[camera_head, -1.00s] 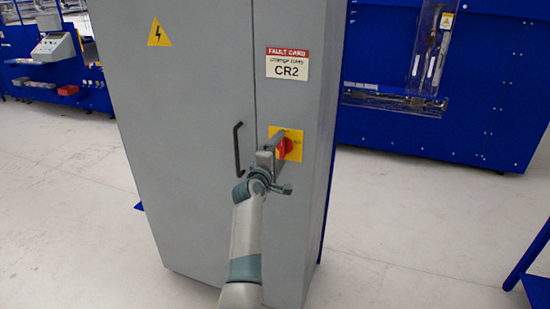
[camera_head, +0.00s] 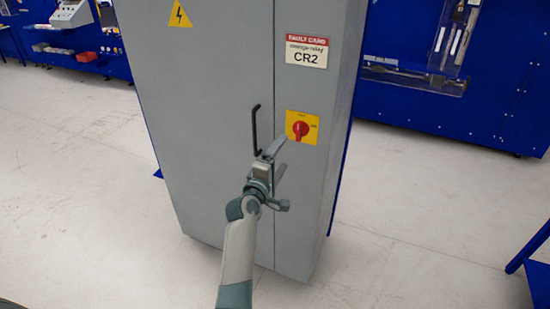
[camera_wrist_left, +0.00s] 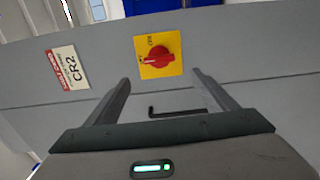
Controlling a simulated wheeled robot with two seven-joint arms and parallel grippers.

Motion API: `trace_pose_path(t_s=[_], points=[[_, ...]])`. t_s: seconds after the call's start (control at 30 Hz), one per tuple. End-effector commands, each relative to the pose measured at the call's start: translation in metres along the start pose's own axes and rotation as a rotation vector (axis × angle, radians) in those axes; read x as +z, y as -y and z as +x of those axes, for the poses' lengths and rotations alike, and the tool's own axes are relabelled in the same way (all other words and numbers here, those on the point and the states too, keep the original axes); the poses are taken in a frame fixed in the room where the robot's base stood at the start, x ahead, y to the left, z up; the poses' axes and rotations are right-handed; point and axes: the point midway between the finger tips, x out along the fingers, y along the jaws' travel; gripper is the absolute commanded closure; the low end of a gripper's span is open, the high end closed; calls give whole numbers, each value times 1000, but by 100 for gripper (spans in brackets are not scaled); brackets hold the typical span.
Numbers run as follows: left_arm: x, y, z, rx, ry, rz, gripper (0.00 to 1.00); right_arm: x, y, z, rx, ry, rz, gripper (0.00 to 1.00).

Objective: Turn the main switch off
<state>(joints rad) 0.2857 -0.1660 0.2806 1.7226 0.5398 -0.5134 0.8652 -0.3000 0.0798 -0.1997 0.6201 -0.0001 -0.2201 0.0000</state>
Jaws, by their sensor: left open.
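The main switch is a red rotary knob (camera_head: 300,128) on a yellow plate (camera_head: 313,119), on the right front of the grey cabinet (camera_head: 215,150). The knob also shows in the left wrist view (camera_wrist_left: 158,59), beyond and between the fingers. My left gripper (camera_head: 273,150) is open and empty, just left of and below the knob, apart from it. Its two fingers also show in the left wrist view (camera_wrist_left: 160,85). My right gripper is not in view.
A black door handle (camera_head: 255,130) stands out from the cabinet close to my left gripper. A fault card reading CR2 (camera_head: 307,52) is above the switch. Blue machines (camera_head: 440,100) stand behind at right. Pale floor lies around the cabinet.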

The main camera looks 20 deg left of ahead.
Motion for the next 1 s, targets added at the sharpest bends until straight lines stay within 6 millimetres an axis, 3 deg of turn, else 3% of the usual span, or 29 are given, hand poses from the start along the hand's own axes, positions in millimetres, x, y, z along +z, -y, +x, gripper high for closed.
trace_pose_path(t_s=[0.1, 0.33, 1.0], points=[[0, -3, -19, -1, 1, 0, 22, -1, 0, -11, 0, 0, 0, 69], [0, 0, -41, 0, 1, 0, 22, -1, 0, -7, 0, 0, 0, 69], [1, 6, -44, -8, 2, 5, 22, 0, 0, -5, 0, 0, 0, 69]])
